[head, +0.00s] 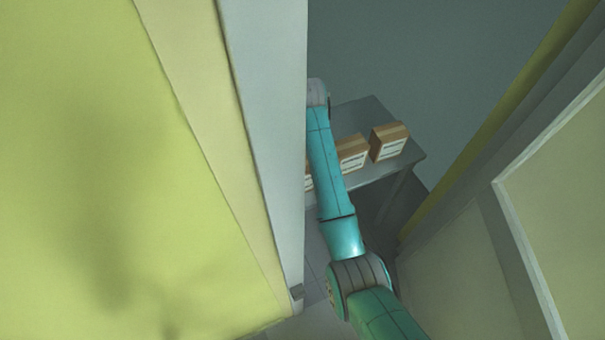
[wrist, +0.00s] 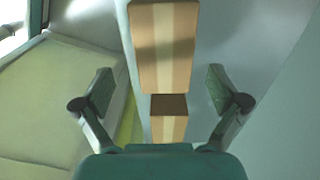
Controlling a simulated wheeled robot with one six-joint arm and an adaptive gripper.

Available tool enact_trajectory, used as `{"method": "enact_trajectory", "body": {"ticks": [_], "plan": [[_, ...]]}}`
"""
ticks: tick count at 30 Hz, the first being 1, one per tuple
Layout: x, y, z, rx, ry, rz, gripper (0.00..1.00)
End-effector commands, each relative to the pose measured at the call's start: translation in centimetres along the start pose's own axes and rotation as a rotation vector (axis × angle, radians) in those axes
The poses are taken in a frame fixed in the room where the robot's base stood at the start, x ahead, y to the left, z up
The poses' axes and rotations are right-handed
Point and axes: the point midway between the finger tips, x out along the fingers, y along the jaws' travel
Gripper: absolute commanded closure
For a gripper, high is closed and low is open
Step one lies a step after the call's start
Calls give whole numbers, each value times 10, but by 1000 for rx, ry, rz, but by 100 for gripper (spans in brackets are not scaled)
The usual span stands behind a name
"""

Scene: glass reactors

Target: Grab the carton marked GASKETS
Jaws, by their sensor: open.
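Brown cartons with white labels stand on a grey table (head: 356,114) in the head view. The right carton (head: 389,142) is fully visible, the middle carton (head: 353,153) is partly behind my arm, and the left carton (head: 308,180) is mostly hidden. The label print is too small to read, so I cannot tell which is GASKETS. In the wrist view my gripper (wrist: 160,85) is open with nothing held. A larger-looking carton (wrist: 162,50) and another carton (wrist: 169,122) appear between and beyond its fingers. The head view hides my gripper behind the wall edge.
A pale wall edge (head: 268,120) and yellow-green panel (head: 100,150) fill the left of the head view. A framed panel (head: 555,200) stands at right. My arm reaches through the narrow gap between them. A yellow-green surface (wrist: 60,105) lies left in the wrist view.

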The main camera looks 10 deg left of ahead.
Motion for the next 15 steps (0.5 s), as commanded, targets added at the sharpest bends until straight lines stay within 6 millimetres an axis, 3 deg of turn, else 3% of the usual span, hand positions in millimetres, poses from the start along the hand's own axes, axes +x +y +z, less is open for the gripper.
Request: {"method": "enact_trajectory", "body": {"ticks": [3,15], "plan": [[19,0,0,-1,0,2,3],[55,-3,4,-2,0,1,3]]}}
